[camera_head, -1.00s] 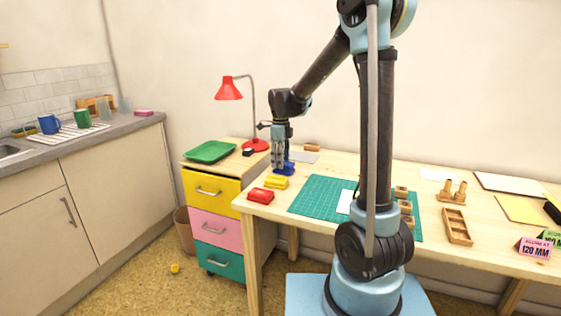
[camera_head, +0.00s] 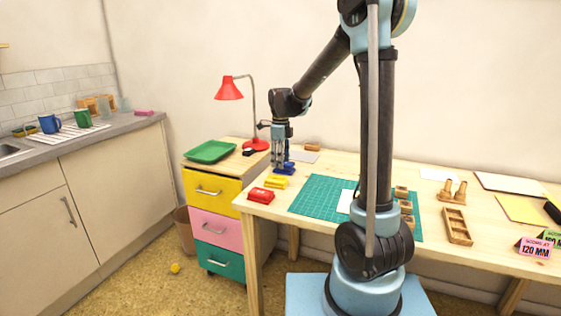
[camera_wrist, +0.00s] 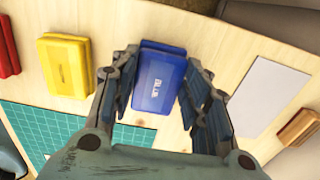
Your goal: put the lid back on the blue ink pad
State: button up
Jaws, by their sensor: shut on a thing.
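The blue ink pad (camera_head: 287,168) is on the desk near its back left, directly under my gripper (camera_head: 279,168). A second blue edge (camera_wrist: 165,47) shows just beyond the lid's far side. The lid appears over the pad. I cannot tell whether it is seated or slightly above it, since the fingers and lid hide the join.
A yellow ink pad (camera_head: 276,182) and a red one (camera_head: 260,195) lie nearby toward the desk's left front. The green cutting mat (camera_head: 315,194) is to the right. A white sheet (camera_wrist: 268,95) and a wooden block (camera_wrist: 300,127) lie on the other side. A red lamp (camera_head: 255,145) stands behind.

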jog(key=shift+f, duration=0.55)
dwell(1.4)
jog(key=o, duration=0.9)
jog(key=shift+c, duration=0.2)
jog(key=shift+o, duration=0.6)
jog(key=o, duration=0.3)
jog(key=shift+r, duration=3.5)
jog(key=shift+c, duration=0.3)
